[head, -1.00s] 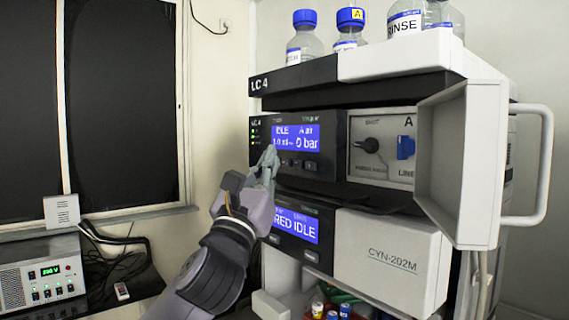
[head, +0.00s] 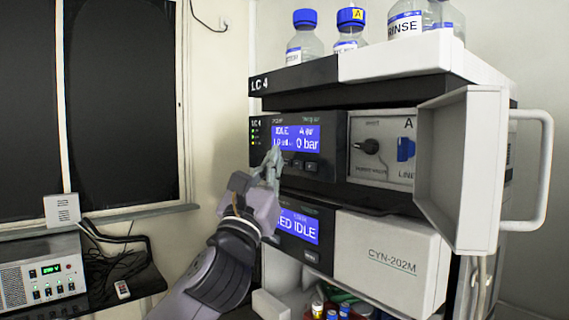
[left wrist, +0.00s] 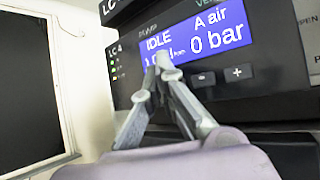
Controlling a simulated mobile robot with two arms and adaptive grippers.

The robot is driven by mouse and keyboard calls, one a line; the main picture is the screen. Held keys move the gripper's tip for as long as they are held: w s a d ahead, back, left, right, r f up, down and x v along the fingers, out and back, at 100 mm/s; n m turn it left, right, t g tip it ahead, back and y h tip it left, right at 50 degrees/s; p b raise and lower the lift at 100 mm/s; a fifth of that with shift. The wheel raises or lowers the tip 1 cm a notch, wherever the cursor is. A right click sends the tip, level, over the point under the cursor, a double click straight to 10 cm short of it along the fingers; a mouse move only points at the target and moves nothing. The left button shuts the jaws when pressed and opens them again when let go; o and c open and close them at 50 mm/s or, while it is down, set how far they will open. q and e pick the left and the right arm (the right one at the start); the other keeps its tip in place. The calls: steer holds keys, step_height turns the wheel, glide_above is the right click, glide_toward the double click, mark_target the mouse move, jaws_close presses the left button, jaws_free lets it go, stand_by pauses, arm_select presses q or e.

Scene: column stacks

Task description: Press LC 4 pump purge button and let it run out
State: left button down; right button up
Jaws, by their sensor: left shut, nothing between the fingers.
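The LC 4 pump (head: 259,158) is the upper dark module of the stack. Its blue screen (head: 309,132) reads IDLE, A air and 0 bar, and shows larger in the left wrist view (left wrist: 215,30). Below the screen is a row of small buttons; the minus button (left wrist: 203,79) and plus button (left wrist: 239,73) show in the left wrist view. My left gripper (head: 274,155) is shut and empty, its tips (left wrist: 157,62) in front of the screen's lower left. It hides part of the button row and screen text; contact cannot be told. My right gripper is not in view.
An open white door (head: 466,165) with a handle sticks out at the right, beside the valve panel (head: 372,165). Bottles (head: 304,38) stand on top. The CYN-202M module (head: 392,258) is below. A power supply (head: 42,280) stands at the left.

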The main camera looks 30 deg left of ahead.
arm_select(q)
steer(key=shift+w+d, duration=0.15)
steer(key=shift+w, duration=0.2)
stand_by(0.3)
steer(key=shift+s, duration=0.1)
steer(key=shift+s+a, duration=0.3)
steer(key=shift+s, duration=0.4)
steer(key=shift+s+a, duration=0.35)
steer(key=shift+s, duration=0.4)
steer(key=shift+s+a, duration=0.3)
steer(key=shift+s, duration=0.5)
steer(key=shift+s+a, duration=0.35)
steer(key=shift+s, duration=0.4)
